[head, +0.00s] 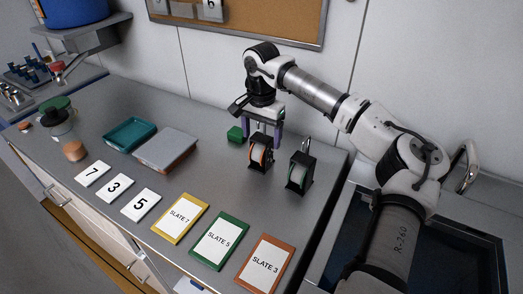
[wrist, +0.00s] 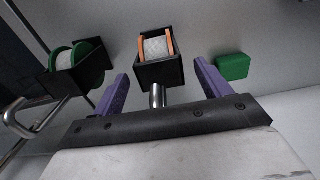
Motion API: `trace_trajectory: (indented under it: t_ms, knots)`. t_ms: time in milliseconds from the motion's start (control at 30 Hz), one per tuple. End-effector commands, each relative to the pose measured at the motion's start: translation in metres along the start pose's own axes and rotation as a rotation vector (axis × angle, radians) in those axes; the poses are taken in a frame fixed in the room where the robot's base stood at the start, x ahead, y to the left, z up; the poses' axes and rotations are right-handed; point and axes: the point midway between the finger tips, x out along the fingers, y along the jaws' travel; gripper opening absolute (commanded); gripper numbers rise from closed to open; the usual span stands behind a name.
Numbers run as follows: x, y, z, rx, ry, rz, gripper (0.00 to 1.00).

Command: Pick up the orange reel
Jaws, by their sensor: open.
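The orange reel (head: 258,152) is a spool with orange rims and a pale winding, seated in a black holder (head: 261,162) on the grey counter. In the wrist view the orange reel (wrist: 155,45) shows between my fingers, in its black holder (wrist: 160,72) with a metal post facing me. My gripper (head: 263,136) has purple fingers and is just above and behind the reel. It is open and empty, with the fingers apart on either side of the holder's line in the wrist view (wrist: 160,84). I cannot tell whether a finger touches the holder.
A green reel (head: 299,174) in a black holder stands right of the orange one. A green block (head: 235,133) sits to the left. Coloured slates (head: 220,241), number cards (head: 115,187) and trays (head: 165,149) cover the counter's front and left. A sink (head: 452,238) is at right.

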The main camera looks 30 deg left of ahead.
Motion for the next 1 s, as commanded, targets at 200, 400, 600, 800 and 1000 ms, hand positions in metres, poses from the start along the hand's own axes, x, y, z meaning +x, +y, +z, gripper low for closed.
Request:
trace_trajectory:
  t_ms: [200, 400, 600, 800, 1000]
  knots:
    - [0.0, 0.0, 0.0, 0.0, 0.0, 0.0, 0.55]
    - [0.0, 0.0, 0.0, 0.0, 0.0, 0.0, 0.29]
    - [-0.001, 0.0, 0.0, 0.0, 0.0, -0.001, 0.07]
    - [-0.001, 0.0, 0.0, 0.0, 0.0, -0.001, 0.06]
    - [-0.011, -0.001, 0.0, 0.0, 0.002, -0.002, 0.06]
